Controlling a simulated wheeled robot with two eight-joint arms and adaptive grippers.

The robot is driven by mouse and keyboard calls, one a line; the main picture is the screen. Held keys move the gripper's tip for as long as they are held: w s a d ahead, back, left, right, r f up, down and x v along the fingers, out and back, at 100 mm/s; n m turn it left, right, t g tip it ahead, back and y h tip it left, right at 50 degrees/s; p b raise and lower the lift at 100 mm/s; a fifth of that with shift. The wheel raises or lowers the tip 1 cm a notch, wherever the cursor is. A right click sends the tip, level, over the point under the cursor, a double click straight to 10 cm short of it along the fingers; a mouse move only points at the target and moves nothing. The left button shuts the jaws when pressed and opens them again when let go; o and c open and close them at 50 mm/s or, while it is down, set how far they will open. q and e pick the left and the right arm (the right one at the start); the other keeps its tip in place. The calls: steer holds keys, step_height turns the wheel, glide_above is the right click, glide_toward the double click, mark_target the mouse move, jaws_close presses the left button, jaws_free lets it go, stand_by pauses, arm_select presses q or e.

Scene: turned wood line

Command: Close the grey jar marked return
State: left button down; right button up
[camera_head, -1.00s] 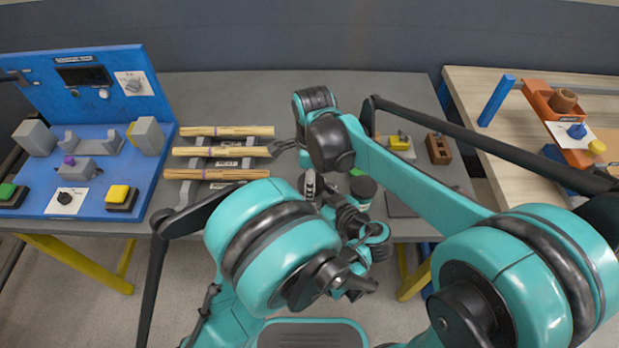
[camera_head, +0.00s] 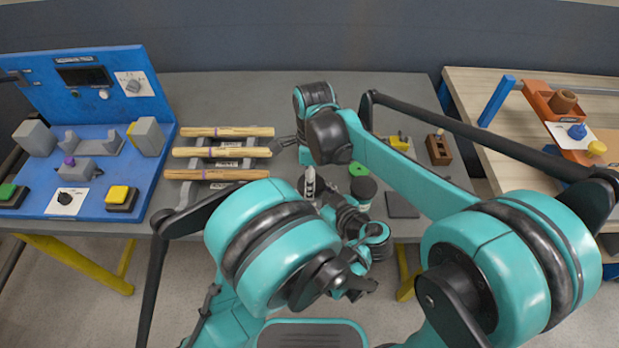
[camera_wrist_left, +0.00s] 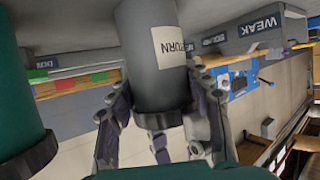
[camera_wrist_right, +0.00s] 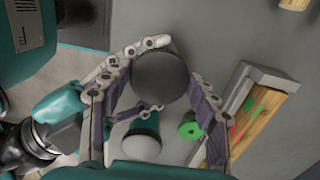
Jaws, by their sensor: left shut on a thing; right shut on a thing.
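The grey jar (camera_wrist_left: 150,75) with a white label reading "TURN", partly cut from sight, is between the fingers of my left gripper (camera_wrist_left: 160,120) in the left wrist view. A dark collar rings its near end. My left gripper is shut on it. In the right wrist view my right gripper (camera_wrist_right: 172,68) is shut on a dark grey round lid (camera_wrist_right: 160,78), seen face on. Whether the lid touches the jar is hidden. In the head view my arms hide most of both grippers and what they hold.
A teal jar (camera_wrist_left: 20,100) stands close beside; it also shows in the right wrist view (camera_wrist_right: 142,125). A green ring (camera_wrist_right: 190,130) lies near it. Wooden rods (camera_head: 220,152) rest on a rack at left. A blue panel station (camera_head: 85,160) stands farther left.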

steer(key=shift+o, duration=0.7)
steer(key=shift+w+f, duration=0.1)
steer(key=shift+f, duration=0.35)
steer(key=o, duration=0.6)
steer(key=shift+r, duration=0.1)
steer(key=shift+r, duration=1.95)
steer(key=c, duration=1.4)
steer(key=shift+f, duration=0.15)
